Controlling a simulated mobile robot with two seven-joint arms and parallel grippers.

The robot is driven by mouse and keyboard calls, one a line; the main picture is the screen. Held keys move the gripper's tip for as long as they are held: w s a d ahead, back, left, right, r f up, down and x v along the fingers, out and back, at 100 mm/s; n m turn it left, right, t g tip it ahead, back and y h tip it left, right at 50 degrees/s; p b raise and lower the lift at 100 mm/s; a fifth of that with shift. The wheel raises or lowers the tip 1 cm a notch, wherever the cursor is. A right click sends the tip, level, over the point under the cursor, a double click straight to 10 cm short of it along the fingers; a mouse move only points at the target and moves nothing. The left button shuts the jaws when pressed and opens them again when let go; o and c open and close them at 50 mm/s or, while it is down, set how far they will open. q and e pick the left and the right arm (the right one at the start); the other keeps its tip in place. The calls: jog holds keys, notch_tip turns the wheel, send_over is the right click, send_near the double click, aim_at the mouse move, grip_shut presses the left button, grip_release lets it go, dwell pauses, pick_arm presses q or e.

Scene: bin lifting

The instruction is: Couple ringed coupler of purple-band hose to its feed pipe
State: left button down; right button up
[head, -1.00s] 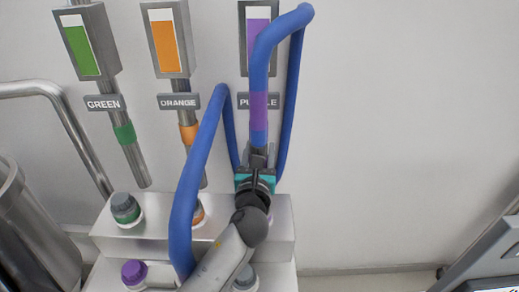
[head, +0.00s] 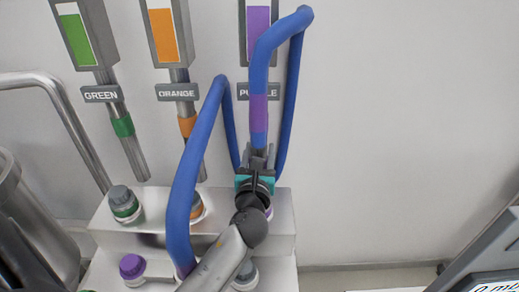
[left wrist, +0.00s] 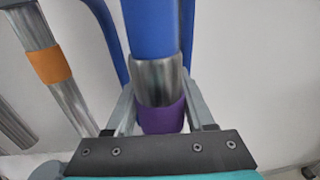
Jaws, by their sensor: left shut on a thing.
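My left gripper (head: 258,160), with a teal body, is shut on the metal coupler (left wrist: 157,80) at the lower end of the blue hose (head: 268,60). The coupler carries a purple ring (left wrist: 160,118) in the left wrist view, between the fingers. The hose rises upright from the gripper, has a purple band (head: 258,113), then bends over at the top and comes down behind. The purple gauge box (head: 258,22) stands behind the hose, above a half-covered PURPLE label (head: 243,92). The feed pipe below it is hidden by hose and gripper. My right gripper is not in view.
Feed pipes with a green band (head: 122,125) and an orange band (head: 187,126) hang to the left. Below is a metal stepped stand (head: 160,222) with a green-ringed port (head: 124,203) and a purple cap (head: 133,266). Another blue hose run (head: 185,180) arches left of my gripper. The right wall is clear.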

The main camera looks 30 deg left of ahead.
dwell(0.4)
pick_arm(q)
jog(key=shift+f+b, duration=0.85)
jog(key=shift+f, duration=0.3)
jog(key=shift+f+b, duration=0.6)
jog(key=shift+f, duration=0.5)
dwell(0.6)
grip_release()
jog(key=shift+f, duration=0.1)
dwell(0.3)
